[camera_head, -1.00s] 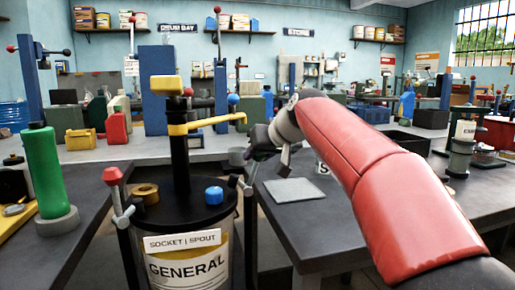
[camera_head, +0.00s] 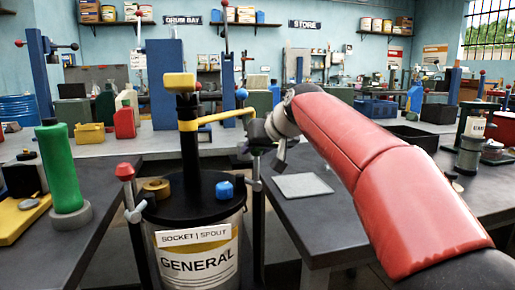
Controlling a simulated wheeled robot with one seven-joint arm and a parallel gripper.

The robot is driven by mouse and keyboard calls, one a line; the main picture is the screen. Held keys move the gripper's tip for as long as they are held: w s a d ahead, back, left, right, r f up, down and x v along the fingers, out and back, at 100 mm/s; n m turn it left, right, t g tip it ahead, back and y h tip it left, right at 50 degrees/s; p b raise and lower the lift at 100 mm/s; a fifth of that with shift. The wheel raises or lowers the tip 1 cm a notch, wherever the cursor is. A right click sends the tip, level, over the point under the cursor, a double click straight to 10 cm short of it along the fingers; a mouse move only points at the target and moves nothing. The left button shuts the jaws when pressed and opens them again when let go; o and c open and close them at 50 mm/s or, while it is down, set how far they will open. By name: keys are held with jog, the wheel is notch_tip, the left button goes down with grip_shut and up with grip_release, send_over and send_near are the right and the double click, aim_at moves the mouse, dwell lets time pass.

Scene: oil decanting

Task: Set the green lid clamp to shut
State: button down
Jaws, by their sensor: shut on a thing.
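A drum with a black lid (camera_head: 184,208) and a GENERAL label stands at the centre left. A lid clamp with a red knob (camera_head: 125,172) and a pale lever is on its left side. Another clamp post (camera_head: 256,205) stands at the drum's right edge, with a pale lever near its top. My gripper (camera_head: 250,146) is right above that post, small and partly hidden by my own wrist. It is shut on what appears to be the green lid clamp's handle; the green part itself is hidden.
A black spout column (camera_head: 189,150) with a yellow arm (camera_head: 222,117) rises from the lid, close to my gripper. A blue cap (camera_head: 224,189) and a brass ring (camera_head: 157,188) sit on the lid. Dark benches (camera_head: 345,215) flank the drum; a green bottle (camera_head: 60,165) stands left.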

jog(key=c, duration=1)
grip_release()
jog(key=shift+s+a+f, duration=0.15)
jog(key=shift+a, duration=0.15)
jog(key=shift+d, duration=0.15)
jog(key=shift+s+d+r, duration=0.15)
jog(key=shift+r, duration=0.1)
jog(key=v, duration=0.7)
jog(key=shift+s, duration=0.1)
